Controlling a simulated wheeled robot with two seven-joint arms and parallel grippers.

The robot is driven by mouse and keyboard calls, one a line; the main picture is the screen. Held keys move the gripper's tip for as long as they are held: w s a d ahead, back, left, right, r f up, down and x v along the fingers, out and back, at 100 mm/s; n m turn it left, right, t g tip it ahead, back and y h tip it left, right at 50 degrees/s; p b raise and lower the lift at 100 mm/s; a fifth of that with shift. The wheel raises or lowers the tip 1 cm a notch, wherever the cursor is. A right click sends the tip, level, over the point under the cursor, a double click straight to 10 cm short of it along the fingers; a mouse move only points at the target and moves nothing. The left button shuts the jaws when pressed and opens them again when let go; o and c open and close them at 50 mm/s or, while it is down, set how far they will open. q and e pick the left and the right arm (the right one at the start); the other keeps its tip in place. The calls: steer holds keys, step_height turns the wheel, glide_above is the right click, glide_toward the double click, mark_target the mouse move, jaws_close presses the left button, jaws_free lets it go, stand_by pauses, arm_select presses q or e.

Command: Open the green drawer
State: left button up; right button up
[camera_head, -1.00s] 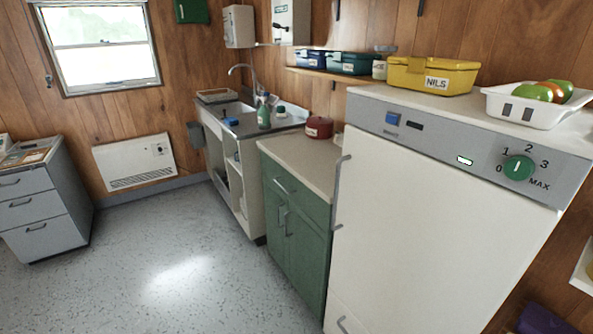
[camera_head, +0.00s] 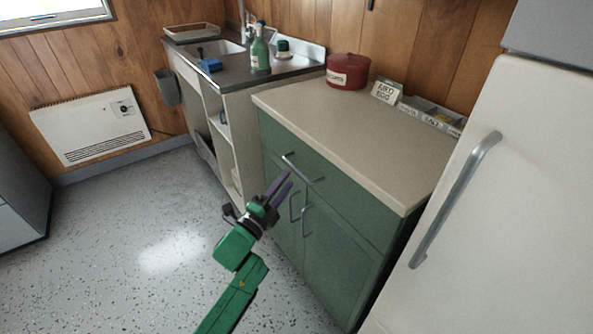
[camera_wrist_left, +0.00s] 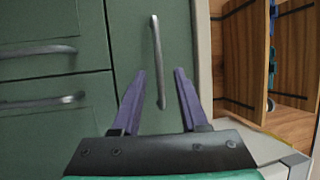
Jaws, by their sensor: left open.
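The green drawer (camera_head: 345,203) is the wide top front of the green cabinet, below the cream worktop, and it is closed. Its grey bar handle (camera_head: 303,169) is near the drawer's left half. My left gripper (camera_head: 284,179), with purple fingers, is open and empty just in front of the drawer, close to the handle. In the left wrist view the scene is turned sideways. There the drawer handle (camera_wrist_left: 156,50) runs upright, its lower part showing between the open fingers (camera_wrist_left: 160,70). I cannot tell whether they touch. My right gripper is out of view.
Two green doors with handles (camera_head: 294,206) are below the drawer. The white fridge (camera_head: 500,220) with a long handle stands close on the right. The sink unit (camera_head: 240,75) is on the left. A red tin (camera_head: 347,72) stands on the worktop (camera_head: 350,125). Floor at left is clear.

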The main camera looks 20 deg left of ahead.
mark_target(296, 169)
arm_select(q)
steer(key=x, duration=0.6)
steer(key=shift+w+f, duration=0.1)
steer(key=shift+c, duration=0.2)
jaws_close()
stand_by(1.0)
